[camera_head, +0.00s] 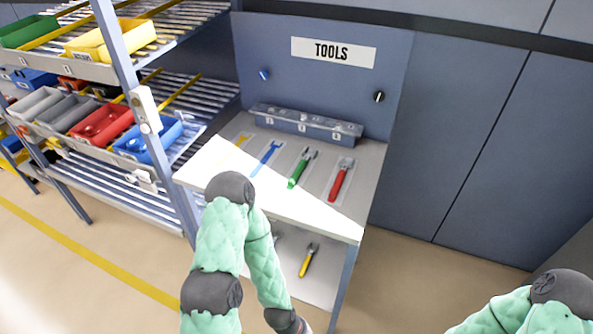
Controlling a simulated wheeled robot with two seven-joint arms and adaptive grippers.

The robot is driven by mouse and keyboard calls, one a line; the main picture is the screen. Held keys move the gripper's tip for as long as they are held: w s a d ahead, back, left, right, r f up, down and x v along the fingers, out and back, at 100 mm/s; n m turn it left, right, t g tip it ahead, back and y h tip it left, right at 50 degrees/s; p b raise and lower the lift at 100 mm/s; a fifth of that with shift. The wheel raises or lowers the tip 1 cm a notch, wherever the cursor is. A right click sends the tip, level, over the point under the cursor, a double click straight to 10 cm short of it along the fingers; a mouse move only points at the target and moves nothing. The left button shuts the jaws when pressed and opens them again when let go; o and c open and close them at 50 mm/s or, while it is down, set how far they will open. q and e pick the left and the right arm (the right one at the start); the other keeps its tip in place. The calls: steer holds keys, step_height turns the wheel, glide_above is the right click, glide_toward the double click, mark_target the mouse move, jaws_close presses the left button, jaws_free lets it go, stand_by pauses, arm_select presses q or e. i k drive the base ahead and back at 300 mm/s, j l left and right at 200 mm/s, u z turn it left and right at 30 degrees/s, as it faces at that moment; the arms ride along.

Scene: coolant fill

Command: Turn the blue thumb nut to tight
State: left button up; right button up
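A small blue knob (264,74) sits on the upright grey back panel, left of the TOOLS label; it may be the blue thumb nut, but it is too small to tell how far it is turned. No gripper is touching it. My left arm bends up in front of the tool table and runs back down past the bottom edge, so its gripper is out of view. Only a bent part of my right arm shows at the bottom right; its gripper is also out of view.
The tool table (330,215) holds yellow, blue, green (298,169) and red (342,179) tools. A grey rack bar (305,124) and a black knob (379,96) are behind them. A shelf rack with coloured bins (100,125) stands left. A yellow-handled tool (309,260) lies below.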

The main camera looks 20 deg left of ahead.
mark_target(263, 74)
steer(key=j+u, duration=0.2)
steer(key=j, duration=0.3)
steer(key=i+j+u, duration=0.15)
steer(key=j, duration=0.3)
steer(key=i+j+u, duration=0.2)
steer(key=j, duration=0.3)
steer(key=k, duration=0.05)
